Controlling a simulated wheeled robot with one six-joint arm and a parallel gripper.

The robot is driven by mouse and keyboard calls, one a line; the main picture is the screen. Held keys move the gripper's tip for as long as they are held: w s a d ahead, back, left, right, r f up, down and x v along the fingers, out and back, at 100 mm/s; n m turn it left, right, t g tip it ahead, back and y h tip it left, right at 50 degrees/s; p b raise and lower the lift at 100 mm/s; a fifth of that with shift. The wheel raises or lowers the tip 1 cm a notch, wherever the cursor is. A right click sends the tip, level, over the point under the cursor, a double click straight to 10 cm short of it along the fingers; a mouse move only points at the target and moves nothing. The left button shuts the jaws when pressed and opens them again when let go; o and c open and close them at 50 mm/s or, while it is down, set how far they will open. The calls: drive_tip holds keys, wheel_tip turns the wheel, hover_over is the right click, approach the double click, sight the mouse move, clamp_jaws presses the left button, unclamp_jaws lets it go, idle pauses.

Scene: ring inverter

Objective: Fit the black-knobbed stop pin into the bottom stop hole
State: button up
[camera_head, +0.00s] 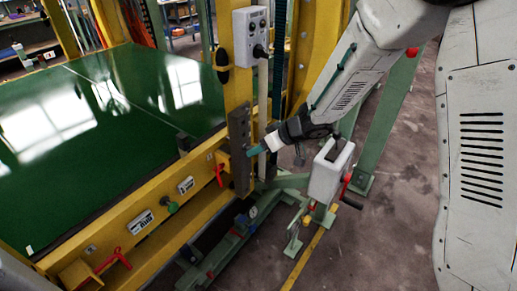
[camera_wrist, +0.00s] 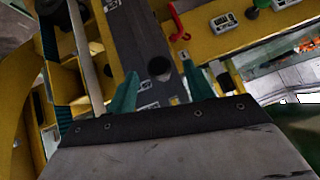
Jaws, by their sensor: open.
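A dark upright plate (camera_head: 239,145) is fixed to the yellow frame's near corner, below the control box. In the wrist view the plate (camera_wrist: 133,38) runs behind my fingers. A round dark knob-like thing (camera_wrist: 160,68) shows on it, between the fingertips. It looks like the stop pin's black knob, but I cannot tell surely whether it is a knob or a hole, or how deep a pin sits. My gripper (camera_head: 252,152) is at the plate's front. Its teal fingers are apart, one on each side of the round thing in the wrist view (camera_wrist: 160,78). The bottom stop hole is not clearly visible.
A red handle (camera_head: 219,174) stands close left of the plate, and a green knob (camera_head: 171,206) is on the yellow beam. The grey control box (camera_head: 250,36) is above. A white box with a crank (camera_head: 331,172) stands right. Open floor (camera_head: 400,215) lies farther right.

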drive_tip(key=v, duration=0.6)
drive_tip(key=shift+d+r, duration=0.15)
drive_tip(key=shift+s, duration=0.1)
